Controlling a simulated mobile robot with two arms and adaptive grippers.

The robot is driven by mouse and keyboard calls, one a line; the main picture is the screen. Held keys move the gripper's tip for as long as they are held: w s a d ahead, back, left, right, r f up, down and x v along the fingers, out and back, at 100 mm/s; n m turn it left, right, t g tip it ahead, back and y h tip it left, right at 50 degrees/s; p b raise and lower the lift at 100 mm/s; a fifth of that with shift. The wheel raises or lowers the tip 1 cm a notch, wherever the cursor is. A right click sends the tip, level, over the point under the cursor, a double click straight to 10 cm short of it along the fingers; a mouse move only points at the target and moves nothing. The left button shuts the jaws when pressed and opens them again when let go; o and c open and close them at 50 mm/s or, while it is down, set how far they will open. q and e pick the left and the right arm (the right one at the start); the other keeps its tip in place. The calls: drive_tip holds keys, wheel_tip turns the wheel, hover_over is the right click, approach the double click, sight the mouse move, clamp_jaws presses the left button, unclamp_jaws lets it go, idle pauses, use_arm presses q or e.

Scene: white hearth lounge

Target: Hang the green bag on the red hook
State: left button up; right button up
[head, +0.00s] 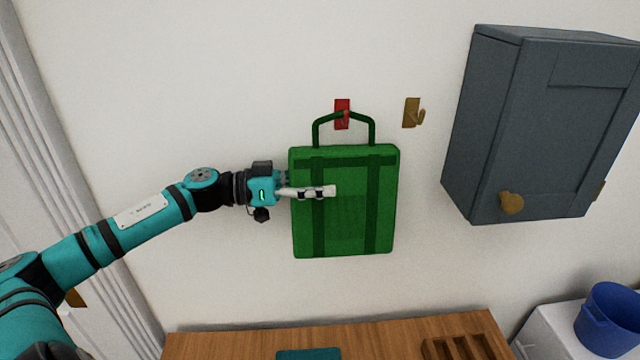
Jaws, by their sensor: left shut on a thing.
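The green bag (345,215) is upright against the white wall, with its handle (373,132) raised at the top. The red hook (341,106) is on the wall behind the top of the handle. The handle's top bar crosses the hook's lower part, and the hook's tip shows at the bar; I cannot tell for sure whether the hook bears the bag. My left gripper (330,192) comes in from the left and is shut on the bag's left side, with a finger across its front. My right gripper is not in view.
A brass hook (412,113) is on the wall right of the red one. A grey cabinet (545,125) with a gold knob juts out at the right. Below are a wooden surface (385,335), a brown slotted rack (462,347) and a blue bucket (608,322).

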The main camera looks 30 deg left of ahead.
use_arm(q)
drive_tip(key=o, duration=1.3)
drive_tip(key=shift+o, duration=0.2)
drive_tip(key=v, duration=1.2)
drive_tip(key=shift+s, duration=0.1)
